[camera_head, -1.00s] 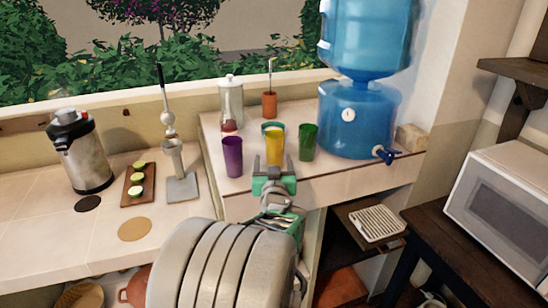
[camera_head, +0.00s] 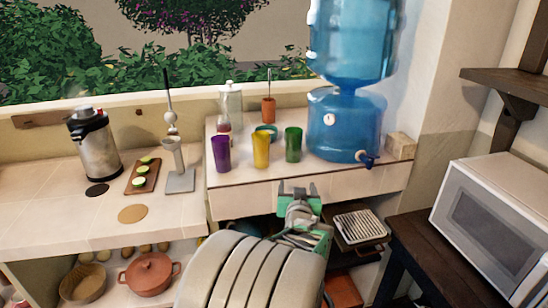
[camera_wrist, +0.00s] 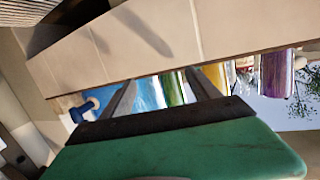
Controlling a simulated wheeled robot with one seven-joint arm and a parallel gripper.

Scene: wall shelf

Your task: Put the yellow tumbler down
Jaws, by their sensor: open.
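The yellow tumbler (camera_head: 261,150) stands upright on the raised tiled counter, between a purple tumbler (camera_head: 221,154) on its left and a green tumbler (camera_head: 293,145) on its right. My gripper (camera_head: 298,188) is open and empty, in front of and below the counter's front edge, apart from the tumbler. In the wrist view my open gripper fingers (camera_wrist: 160,90) show, with the yellow tumbler (camera_wrist: 216,76) beyond the counter edge, partly hidden by a finger.
The blue water dispenser (camera_head: 345,122) stands right of the tumblers, its tap overhanging near the front edge. A teal bowl-like item (camera_head: 268,131) sits behind the yellow tumbler. A white microwave (camera_head: 492,225) is at right; a drying rack (camera_head: 360,228) lies below the counter.

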